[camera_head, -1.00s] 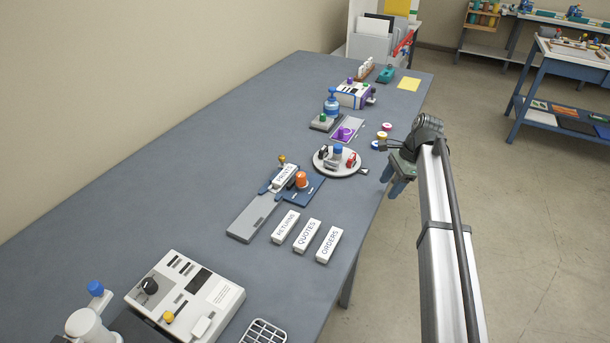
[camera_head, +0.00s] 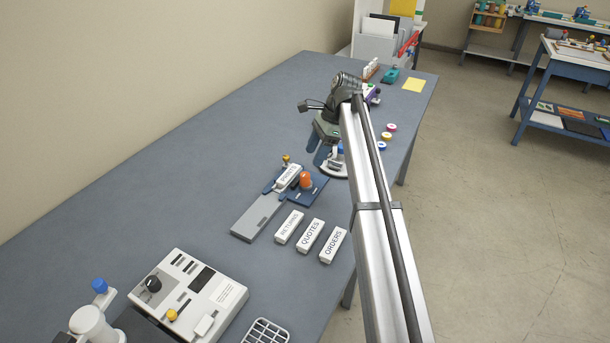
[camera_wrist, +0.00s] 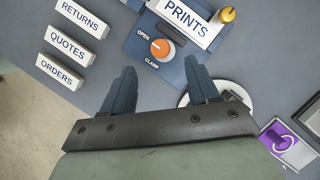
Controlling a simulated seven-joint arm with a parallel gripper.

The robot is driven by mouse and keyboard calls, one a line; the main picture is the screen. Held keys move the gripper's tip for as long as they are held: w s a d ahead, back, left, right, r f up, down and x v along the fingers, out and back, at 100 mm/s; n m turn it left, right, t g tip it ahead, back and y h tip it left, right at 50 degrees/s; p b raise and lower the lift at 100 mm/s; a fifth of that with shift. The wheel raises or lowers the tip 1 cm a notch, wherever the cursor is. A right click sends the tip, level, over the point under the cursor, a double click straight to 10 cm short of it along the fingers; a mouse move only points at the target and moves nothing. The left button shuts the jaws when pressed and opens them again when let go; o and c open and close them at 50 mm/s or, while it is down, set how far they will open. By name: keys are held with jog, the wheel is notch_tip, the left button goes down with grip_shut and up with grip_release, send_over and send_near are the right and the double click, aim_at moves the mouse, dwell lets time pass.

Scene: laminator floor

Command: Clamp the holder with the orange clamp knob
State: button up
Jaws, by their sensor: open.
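The orange clamp knob (camera_head: 306,180) stands on a dark blue base (camera_head: 313,192) in the middle of the bench. In the wrist view the knob (camera_wrist: 161,49) lies between printed words OPEN and CLAMP, and its white mark points towards OPEN. A white holder labelled PRINTS (camera_head: 288,177) sits beside it on the same fixture; the holder (camera_wrist: 187,17) also shows at the top of the wrist view. My gripper (camera_head: 322,143) is open and empty, above the bench behind the knob. In the wrist view my gripper (camera_wrist: 160,88) has its fingers short of the knob, one to each side.
Three white holders, RETURNS (camera_head: 289,227), QUOTES (camera_head: 310,236) and ORDERS (camera_head: 333,245), lie in front of the fixture. A yellow knob (camera_wrist: 227,15) stands near the PRINTS holder. A round white tray (camera_head: 334,170) is partly hidden by my arm. The bench left of the fixture is clear.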

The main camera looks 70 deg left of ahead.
aim_at(305, 174)
jog(key=x, duration=0.9)
jog(key=c, duration=1)
